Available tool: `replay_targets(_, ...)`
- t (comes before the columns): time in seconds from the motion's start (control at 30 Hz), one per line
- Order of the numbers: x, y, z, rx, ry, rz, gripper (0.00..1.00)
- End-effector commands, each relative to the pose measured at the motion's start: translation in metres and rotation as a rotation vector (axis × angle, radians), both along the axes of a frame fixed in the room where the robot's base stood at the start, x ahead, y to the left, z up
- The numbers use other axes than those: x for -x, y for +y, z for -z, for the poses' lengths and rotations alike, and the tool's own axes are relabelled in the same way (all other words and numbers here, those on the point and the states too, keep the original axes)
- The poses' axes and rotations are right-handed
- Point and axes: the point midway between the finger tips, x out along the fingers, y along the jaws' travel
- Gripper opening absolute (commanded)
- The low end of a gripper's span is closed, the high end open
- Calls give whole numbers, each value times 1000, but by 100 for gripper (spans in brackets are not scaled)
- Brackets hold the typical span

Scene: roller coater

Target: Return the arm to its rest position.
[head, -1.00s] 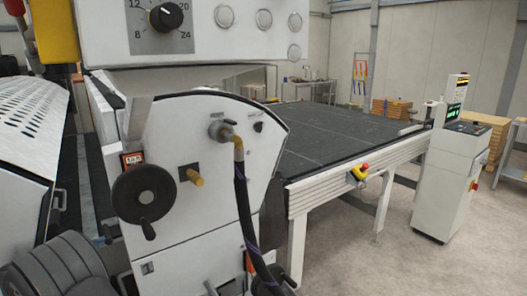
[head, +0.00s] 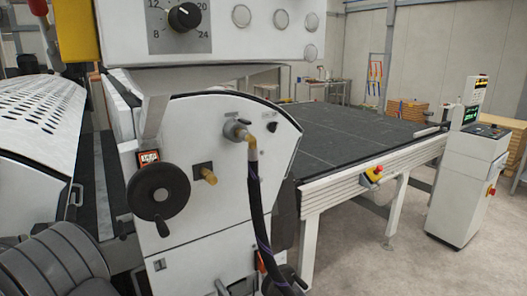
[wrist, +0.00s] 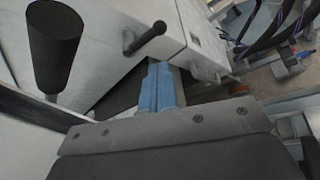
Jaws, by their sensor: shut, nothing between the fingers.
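My gripper (wrist: 160,90) shows in the wrist view as two blue fingers side by side. The fingers are closed together with nothing between them. They point toward a dark gap beside a white machine panel (wrist: 105,35) and touch nothing that I can make out. My gripper does not show in the head view.
In the wrist view, a dark handle (wrist: 55,45) is close at left. The head view shows the coater's handwheel (head: 158,192), brass fitting (head: 205,174), black hose (head: 257,205), conveyor (head: 365,133) and control pedestal (head: 467,185). Open floor (head: 400,268) lies at right.

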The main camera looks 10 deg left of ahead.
Motion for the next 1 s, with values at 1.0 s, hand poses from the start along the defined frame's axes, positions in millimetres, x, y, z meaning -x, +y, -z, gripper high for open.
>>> replay_targets(1.0,-83,-11,48,-213,-262,43,0)
